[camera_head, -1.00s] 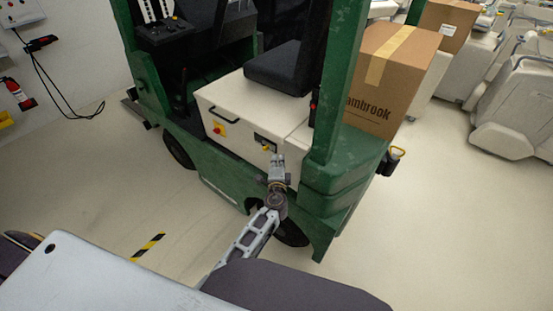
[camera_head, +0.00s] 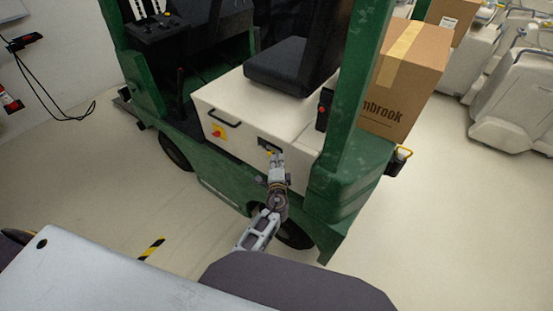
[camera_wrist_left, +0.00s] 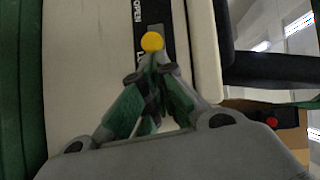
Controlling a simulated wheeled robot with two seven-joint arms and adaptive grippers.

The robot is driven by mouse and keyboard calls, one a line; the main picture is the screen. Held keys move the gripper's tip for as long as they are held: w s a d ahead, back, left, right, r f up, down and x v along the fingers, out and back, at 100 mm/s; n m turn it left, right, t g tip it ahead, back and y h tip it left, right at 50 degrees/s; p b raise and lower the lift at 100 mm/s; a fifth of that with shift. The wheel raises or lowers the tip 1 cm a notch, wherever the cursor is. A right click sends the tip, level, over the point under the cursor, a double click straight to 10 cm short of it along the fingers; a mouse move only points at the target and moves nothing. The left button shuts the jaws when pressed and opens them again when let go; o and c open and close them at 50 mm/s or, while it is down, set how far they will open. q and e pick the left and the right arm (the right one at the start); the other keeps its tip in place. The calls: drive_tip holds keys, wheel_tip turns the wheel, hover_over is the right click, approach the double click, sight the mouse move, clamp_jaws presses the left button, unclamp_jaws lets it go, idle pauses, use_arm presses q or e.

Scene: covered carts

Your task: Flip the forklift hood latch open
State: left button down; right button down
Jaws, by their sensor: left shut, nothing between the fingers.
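The forklift hood (camera_head: 230,105) is a cream box under the black seat, and it is closed. The hood latch (camera_head: 268,149) is a dark plate with a yellow knob on the hood's side. In the left wrist view the yellow knob (camera_wrist_left: 152,41) sits just beyond the fingertips, on a dark strip with white lettering, including "OPEN". My left gripper (camera_head: 277,157) is shut and empty, its tips at or very near the knob; I cannot tell whether they touch. It also shows in the left wrist view (camera_wrist_left: 153,58). My right gripper is not in view.
The green forklift frame (camera_head: 345,110) rises right of the hood. A black hood handle (camera_head: 222,119) and a red-yellow switch (camera_head: 218,132) are left of the latch. A cardboard box (camera_head: 405,75) stands at the rear. Open floor lies on both sides.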

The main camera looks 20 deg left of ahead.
sight(269, 154)
use_arm(q)
drive_tip(key=shift+w+a, duration=0.1)
drive_tip(key=shift+a, duration=0.1)
drive_tip(key=a, duration=0.1)
drive_tip(key=w+a, duration=0.1)
drive_tip(key=a, duration=0.1)
drive_tip(key=shift+w+a, duration=0.1)
drive_tip(key=shift+a, duration=0.15)
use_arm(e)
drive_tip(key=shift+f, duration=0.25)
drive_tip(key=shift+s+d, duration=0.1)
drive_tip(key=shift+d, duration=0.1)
